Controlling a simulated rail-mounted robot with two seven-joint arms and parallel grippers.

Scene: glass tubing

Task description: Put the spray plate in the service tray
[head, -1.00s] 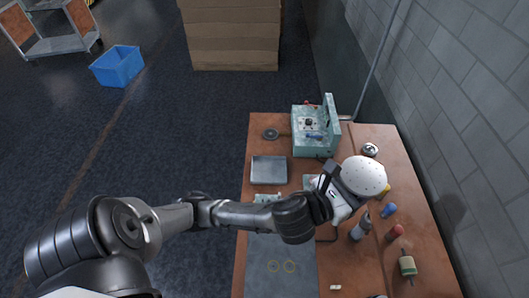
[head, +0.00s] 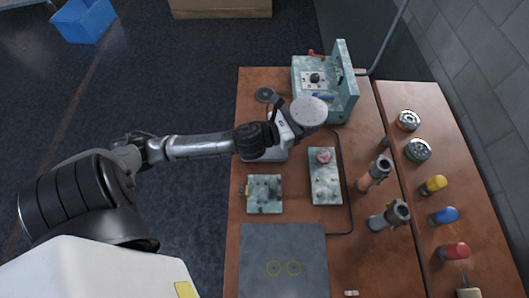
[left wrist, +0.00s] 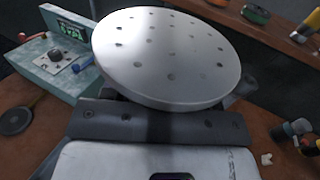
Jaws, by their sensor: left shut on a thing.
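My left gripper (head: 286,124) is shut on the spray plate (head: 309,111), a round pale disc with small holes. The plate is held above the table, in front of the teal machine. In the left wrist view the plate (left wrist: 168,55) fills the middle, just beyond the gripper (left wrist: 160,118), and its holed face shows; the fingertips are hidden beneath it. The service tray (head: 270,155) is a shallow grey square tray on the table. It lies just below and left of the plate in the head view, partly covered by my left gripper. My right gripper is not in view.
The teal machine (head: 347,90) stands at the table's back. A dark round disc (head: 265,95) lies left of it. Coloured bulbs line the right side.

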